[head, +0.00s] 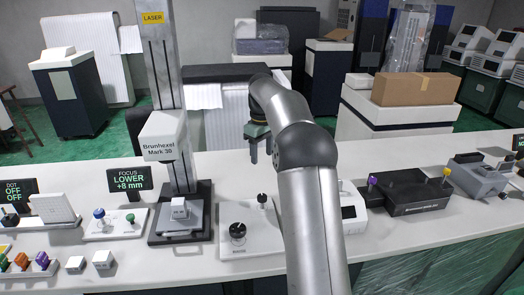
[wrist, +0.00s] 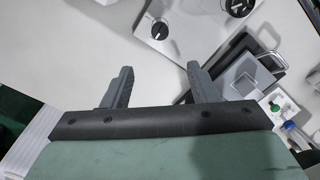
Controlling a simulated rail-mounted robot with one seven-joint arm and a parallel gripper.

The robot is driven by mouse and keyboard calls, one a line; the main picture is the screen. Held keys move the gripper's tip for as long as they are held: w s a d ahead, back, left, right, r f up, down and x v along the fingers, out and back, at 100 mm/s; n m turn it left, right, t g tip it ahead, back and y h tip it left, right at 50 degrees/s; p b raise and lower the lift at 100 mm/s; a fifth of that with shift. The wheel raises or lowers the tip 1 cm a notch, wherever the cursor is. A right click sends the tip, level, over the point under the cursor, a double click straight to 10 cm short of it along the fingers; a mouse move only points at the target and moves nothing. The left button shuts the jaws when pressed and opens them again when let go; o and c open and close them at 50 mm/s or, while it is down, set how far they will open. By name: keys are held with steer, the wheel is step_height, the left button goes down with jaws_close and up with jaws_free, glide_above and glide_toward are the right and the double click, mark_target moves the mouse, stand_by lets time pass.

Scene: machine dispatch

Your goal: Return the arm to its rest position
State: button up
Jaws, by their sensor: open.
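My gripper (head: 260,150) hangs from my bent arm over the back part of the white bench, behind the panel with black knobs. In the wrist view my gripper (wrist: 159,72) has its two grey fingers well apart, with only bare white bench top between them. It holds nothing. My arm hides part of the bench to the right of the knob panel.
The knob panel (head: 250,243) stands just in front of my gripper. The laser marker (head: 163,136), with its tall column, stands to the left. A white device (head: 351,209) and a black box (head: 405,192) stand to the right. The bench behind the panel looks clear.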

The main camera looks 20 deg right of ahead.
steer(key=shift+r, duration=0.25)
stand_by(0.3)
